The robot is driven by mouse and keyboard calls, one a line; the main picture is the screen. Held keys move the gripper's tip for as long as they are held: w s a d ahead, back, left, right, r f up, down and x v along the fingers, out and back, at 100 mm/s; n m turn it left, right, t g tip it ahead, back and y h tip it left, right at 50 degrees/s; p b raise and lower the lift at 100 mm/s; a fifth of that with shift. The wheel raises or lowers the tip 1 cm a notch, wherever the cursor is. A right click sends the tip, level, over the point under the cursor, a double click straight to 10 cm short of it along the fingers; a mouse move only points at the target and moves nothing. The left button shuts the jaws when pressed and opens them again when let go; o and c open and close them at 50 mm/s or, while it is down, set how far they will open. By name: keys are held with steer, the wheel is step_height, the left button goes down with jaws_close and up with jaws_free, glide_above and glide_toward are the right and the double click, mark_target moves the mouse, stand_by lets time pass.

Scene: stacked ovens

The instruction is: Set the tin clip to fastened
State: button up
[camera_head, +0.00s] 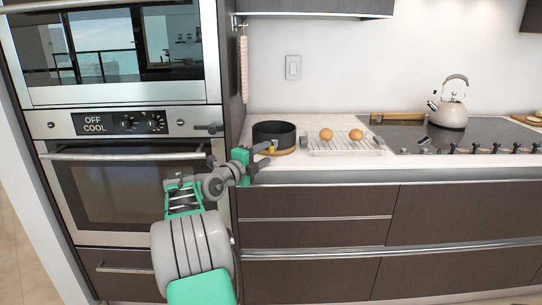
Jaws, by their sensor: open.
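A dark round baking tin (274,131) stands upright on a round wooden board on the counter, just right of the oven column. A small yellow part at its front, which looks like the tin clip (272,149), shows at the end of my gripper. My gripper (266,147) is open and close in front of the tin. It partly hides the clip, so I cannot tell whether they touch or how the clip is set.
A wire rack (345,144) with two round buns stands right of the tin. A kettle (449,112) stands on the dark hob (415,130). The stacked ovens (125,185) are at left, with a panel reading "OFF COOL". A pink towel (244,68) hangs behind the tin.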

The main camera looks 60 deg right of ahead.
mark_target(271, 150)
steer(key=d, duration=0.4)
steer(key=shift+s+d, duration=0.25)
steer(key=shift+s, duration=0.05)
steer(key=shift+c, duration=0.4)
jaws_close()
